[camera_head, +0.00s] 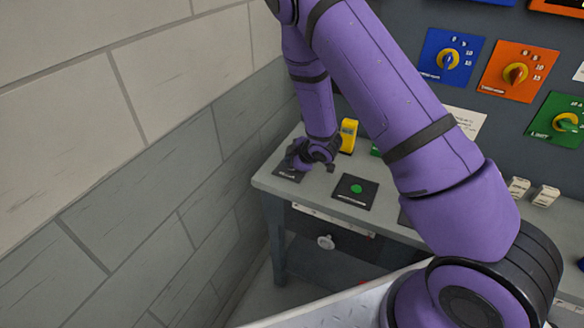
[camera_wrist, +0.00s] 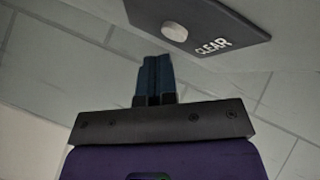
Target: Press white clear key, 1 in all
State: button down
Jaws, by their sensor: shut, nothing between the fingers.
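The white clear key (camera_wrist: 174,31) is a round white button on a dark plate (camera_wrist: 215,18) marked "CLEAR" in the wrist view. I cannot tell the exact gap.
A dark plate with a green button (camera_head: 356,188) sits to the right on the grey bench (camera_head: 319,190). A yellow object (camera_head: 348,136) stands behind my gripper. Blue (camera_head: 450,58), orange (camera_head: 517,70) and green (camera_head: 560,119) dial panels hang on the back wall. A block wall (camera_head: 130,150) borders the left.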

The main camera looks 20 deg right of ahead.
jog(key=shift+f, duration=0.75)
dwell(0.7)
jog(key=shift+r, duration=0.85)
jog(key=shift+r, duration=2.5)
